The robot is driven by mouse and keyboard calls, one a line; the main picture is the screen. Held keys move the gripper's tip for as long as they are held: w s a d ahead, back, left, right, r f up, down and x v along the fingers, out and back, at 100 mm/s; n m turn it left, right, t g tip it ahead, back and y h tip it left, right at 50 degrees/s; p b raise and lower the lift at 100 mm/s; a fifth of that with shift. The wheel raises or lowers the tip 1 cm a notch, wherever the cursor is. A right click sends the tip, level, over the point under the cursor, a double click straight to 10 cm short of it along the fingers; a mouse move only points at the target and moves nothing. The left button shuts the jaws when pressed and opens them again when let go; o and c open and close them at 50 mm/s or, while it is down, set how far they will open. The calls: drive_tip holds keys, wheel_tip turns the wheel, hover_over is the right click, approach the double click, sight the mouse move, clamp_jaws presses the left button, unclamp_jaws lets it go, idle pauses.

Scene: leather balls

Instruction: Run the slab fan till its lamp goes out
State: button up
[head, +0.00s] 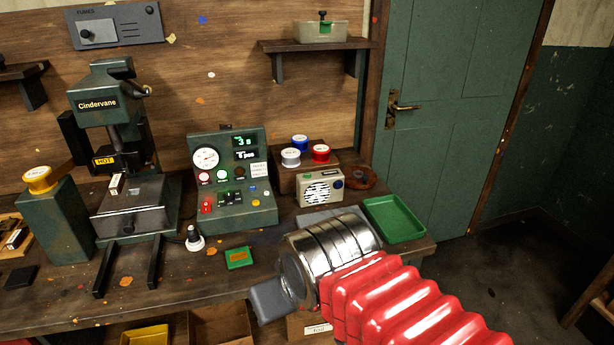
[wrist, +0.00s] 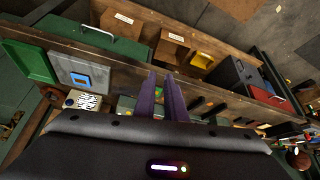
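In the wrist view a flat grey slab (wrist: 78,72) with a blue square lies beside the green tray; I take it for the slab fan. In the head view, a strip of grey slab (head: 318,217) shows behind my arm, which hides most of it. I cannot make out its lamp or whether a fan turns. My gripper (wrist: 162,76) shows as two purple fingers in the wrist view, a narrow gap between them and nothing held. It is over the bench front, to the right of the slab in that view. The head view does not show the fingertips.
A green control box (head: 232,180) with dial, buttons and lit readout stands mid-bench. A cream radio (head: 320,187) and green tray (head: 393,219) are to its right. The Cindervane press (head: 110,120) bears a HOT sign. A FUMES panel (head: 115,25) hangs above.

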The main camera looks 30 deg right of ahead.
clamp_jaws()
idle(0.7)
